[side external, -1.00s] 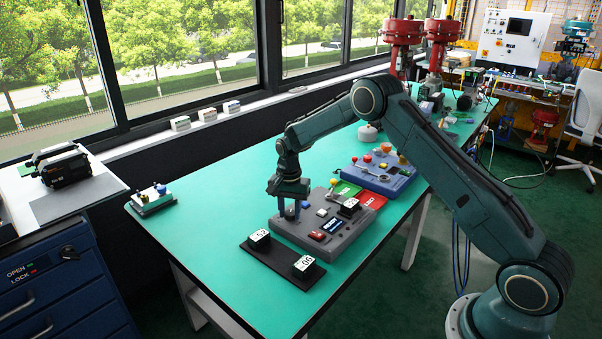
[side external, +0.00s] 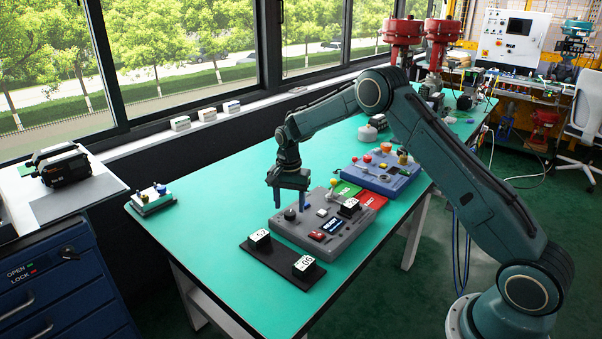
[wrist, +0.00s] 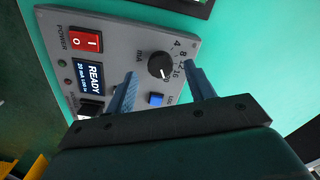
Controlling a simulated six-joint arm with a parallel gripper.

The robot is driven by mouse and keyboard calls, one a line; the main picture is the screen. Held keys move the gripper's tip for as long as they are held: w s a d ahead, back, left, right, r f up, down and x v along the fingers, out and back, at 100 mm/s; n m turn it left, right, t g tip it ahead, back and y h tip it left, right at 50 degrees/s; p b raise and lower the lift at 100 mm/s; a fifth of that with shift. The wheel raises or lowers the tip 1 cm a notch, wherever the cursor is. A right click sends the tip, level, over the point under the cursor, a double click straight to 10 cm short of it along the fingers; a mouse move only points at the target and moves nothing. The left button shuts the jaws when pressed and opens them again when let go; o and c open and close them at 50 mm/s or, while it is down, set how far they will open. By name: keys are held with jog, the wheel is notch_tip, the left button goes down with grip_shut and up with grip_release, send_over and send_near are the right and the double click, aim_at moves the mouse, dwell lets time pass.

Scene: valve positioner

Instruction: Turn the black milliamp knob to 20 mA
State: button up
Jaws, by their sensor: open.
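The black milliamp knob (side external: 290,214) sits on the grey panel box (side external: 345,243), near its left end in the side view. In the wrist view the knob (wrist: 160,66) has a white pointer mark and a printed scale around it, partly hidden by a finger. The display (wrist: 89,78) reads READY, with a smaller line that seems to start with 20 mA. My gripper (side external: 289,206) is open and empty above the knob, its fingers apart on either side in the wrist view and not touching it.
The panel also carries a red power switch (wrist: 86,40) and a blue button (wrist: 156,99). A black plate (side external: 282,266) with two white-faced blocks lies in front. A blue box (side external: 380,177) with coloured knobs stands behind.

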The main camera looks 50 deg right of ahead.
aim_at(290, 213)
notch_tip(290, 213, up, 11)
dwell(0.5)
jog(key=shift+r, duration=0.1)
jog(key=s+a+r+n+t, duration=0.1)
jog(key=s+a+r+n, duration=0.2)
jog(key=s+r, duration=0.55)
jog(key=s+a+r+n+t, duration=0.2)
jog(key=s+a+r+n, duration=0.1)
jog(key=s+r, duration=0.55)
jog(key=s+a+f+n+t, duration=0.1)
jog(key=s+n, duration=0.2)
jog(key=s, duration=0.8)
jog(key=s+a+f+n+t, duration=0.1)
jog(key=s+n, duration=0.3)
jog(key=s, duration=0.6)
jog(key=shift+s+a+f+t, duration=0.2)
jog(key=shift+s+a+t, duration=0.15)
jog(key=shift+a, duration=0.4)
